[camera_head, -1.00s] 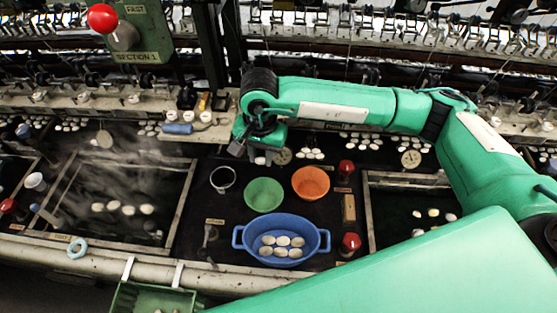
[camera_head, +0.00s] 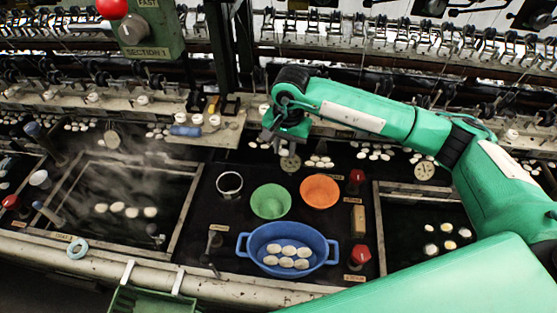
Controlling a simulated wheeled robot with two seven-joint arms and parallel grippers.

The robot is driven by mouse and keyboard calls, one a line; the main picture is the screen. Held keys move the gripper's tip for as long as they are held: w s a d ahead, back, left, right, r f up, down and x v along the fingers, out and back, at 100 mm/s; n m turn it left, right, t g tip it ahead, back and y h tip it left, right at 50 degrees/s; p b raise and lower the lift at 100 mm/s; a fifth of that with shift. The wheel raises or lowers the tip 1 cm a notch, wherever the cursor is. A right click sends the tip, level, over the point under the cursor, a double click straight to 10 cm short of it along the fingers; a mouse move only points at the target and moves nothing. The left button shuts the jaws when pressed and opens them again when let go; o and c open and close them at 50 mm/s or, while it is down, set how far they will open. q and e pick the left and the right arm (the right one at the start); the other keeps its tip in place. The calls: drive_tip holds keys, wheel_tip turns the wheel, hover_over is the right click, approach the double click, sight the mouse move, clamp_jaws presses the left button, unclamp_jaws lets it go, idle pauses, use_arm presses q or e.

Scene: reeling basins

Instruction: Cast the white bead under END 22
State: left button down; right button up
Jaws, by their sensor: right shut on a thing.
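White oval beads lie in small groups along the back ledge; one group (camera_head: 319,161) is just right of the gripper. No label reading END 22 is legible, so I cannot tell which position it is. My left gripper is not in view.
A blue tub (camera_head: 331,262) holds several white ovals. Green (camera_head: 270,201) and orange (camera_head: 320,191) bowls and a small metal cup (camera_head: 229,184) stand behind it. Water basins lie left (camera_head: 183,222) and right (camera_head: 377,225). Red-topped knobs (camera_head: 361,254) stand near the right basin.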

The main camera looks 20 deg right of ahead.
drive_tip(key=w+d+f+b, duration=0.2)
drive_tip(key=w+d+f, duration=0.15)
drive_tip(key=d, duration=0.35)
drive_tip(key=w+d+f+b, duration=0.2)
drive_tip(key=w+d+f, duration=0.1)
drive_tip(key=d+f, duration=0.25)
wheel_tip(320, 180, down, 6)
drive_tip(key=b, duration=0.2)
drive_tip(key=shift+w+d, duration=0.2)
drive_tip(key=shift+d, duration=0.2)
drive_tip(key=o, duration=0.7)
